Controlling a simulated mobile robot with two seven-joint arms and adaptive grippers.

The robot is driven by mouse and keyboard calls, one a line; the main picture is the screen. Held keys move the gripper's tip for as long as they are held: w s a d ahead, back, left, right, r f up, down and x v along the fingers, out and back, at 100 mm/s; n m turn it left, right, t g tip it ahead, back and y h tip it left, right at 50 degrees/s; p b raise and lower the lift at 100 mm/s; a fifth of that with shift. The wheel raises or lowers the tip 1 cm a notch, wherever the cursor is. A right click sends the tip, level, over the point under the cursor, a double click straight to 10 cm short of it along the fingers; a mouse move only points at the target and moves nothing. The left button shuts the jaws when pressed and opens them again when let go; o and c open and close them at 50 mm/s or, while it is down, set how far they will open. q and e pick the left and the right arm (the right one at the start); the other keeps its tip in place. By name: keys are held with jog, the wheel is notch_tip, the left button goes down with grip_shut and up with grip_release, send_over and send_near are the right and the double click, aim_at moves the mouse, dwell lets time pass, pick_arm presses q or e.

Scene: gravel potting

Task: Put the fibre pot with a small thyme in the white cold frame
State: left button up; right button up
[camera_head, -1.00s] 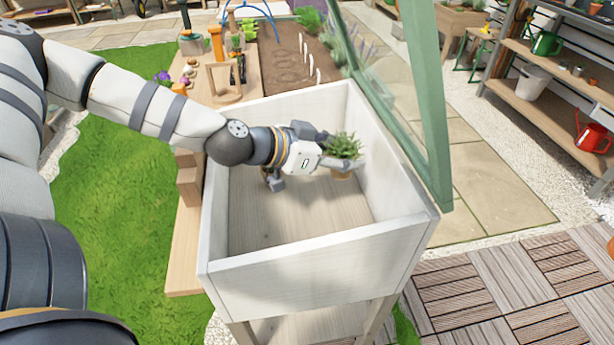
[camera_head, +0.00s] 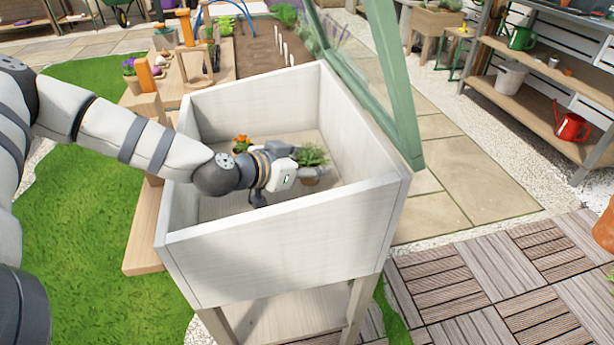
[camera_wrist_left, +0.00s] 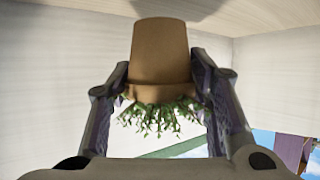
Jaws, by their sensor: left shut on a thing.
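The fibre pot (camera_head: 309,180) with a small green thyme (camera_head: 311,155) is held upright inside the white cold frame (camera_head: 290,250), near its right wall. My left gripper (camera_head: 304,169) is shut on the pot, reaching in over the left wall. In the left wrist view, which appears upside down, the brown pot (camera_wrist_left: 160,55) sits between the two fingers, with its leaves (camera_wrist_left: 160,117) hanging toward the picture bottom. The pot's base is close to the wooden floor; I cannot tell if it touches. My right gripper is not in view.
A pot with orange flowers (camera_head: 241,143) stands inside the cold frame, left of the gripper. The green-edged lid (camera_head: 390,85) is raised along the right side. A wooden bench (camera_head: 140,245) lies to the left. Shelves (camera_head: 540,110) stand at right.

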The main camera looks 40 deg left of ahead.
pick_arm(q)
notch_tip(320, 180, down, 3)
jog(key=shift+f+b, duration=0.2)
jog(key=shift+b, duration=0.5)
jog(key=shift+r, duration=0.3)
jog(key=shift+f, duration=0.25)
jog(key=o, duration=1.2)
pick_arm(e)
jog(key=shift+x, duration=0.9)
pick_arm(q)
jog(key=shift+r, duration=0.1)
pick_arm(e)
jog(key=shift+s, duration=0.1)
